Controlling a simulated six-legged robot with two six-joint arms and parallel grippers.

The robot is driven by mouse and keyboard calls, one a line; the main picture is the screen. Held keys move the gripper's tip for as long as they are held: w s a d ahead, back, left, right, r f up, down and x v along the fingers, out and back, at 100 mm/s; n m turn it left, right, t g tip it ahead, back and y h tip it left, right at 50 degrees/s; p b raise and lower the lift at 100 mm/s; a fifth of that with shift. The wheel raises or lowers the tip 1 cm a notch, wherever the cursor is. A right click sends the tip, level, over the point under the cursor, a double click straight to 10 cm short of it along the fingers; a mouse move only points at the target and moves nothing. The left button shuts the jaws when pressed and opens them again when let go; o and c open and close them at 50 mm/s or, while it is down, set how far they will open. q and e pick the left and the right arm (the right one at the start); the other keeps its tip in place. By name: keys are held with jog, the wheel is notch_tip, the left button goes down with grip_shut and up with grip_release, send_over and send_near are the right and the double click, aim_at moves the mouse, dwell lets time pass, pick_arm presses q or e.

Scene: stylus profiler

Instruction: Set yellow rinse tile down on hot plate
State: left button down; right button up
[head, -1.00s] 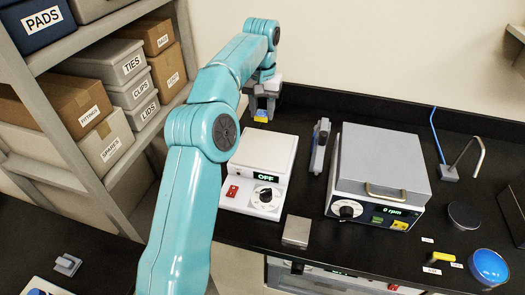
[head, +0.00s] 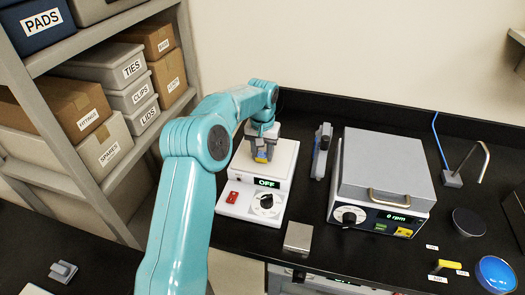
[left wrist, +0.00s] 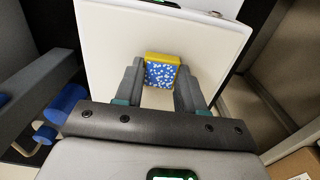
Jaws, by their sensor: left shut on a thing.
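The yellow rinse tile (left wrist: 162,72), with a blue speckled face, is held between the fingers of my left gripper (left wrist: 160,92) in the left wrist view. The tile also shows as a small yellow patch (head: 261,159) below the jaws in the head view. My left gripper (head: 262,150) is shut on it, over the white top of the hot plate (head: 285,160). The plate's top fills the space behind the tile in the wrist view (left wrist: 110,40). Whether the tile touches the plate I cannot tell. The hot plate's display reads OFF. My right gripper is not in view.
A grey-lidded device (head: 385,170) reading 0 rpm stands right of the hot plate, with a slim grey tool (head: 321,150) between them. A metal block (head: 298,237) sits in front. A shelf of labelled boxes (head: 100,135) stands at left.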

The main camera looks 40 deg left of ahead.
aim_at(263, 154)
pick_arm(q)
jog(key=shift+w+a+f, duration=0.1)
jog(key=shift+f, duration=0.1)
jog(key=c, duration=0.7)
grip_release()
jog(key=shift+w+f, duration=0.15)
jog(key=shift+w, duration=0.1)
jog(key=shift+s+r, duration=0.25)
jog(key=shift+w+r, duration=0.1)
jog(key=shift+r, duration=0.05)
notch_tip(263, 154, up, 12)
jog(key=shift+f+p, duration=0.1)
jog(key=shift+p, duration=0.35)
jog(key=shift+w+f, duration=0.1)
jog(key=shift+s, duration=0.2)
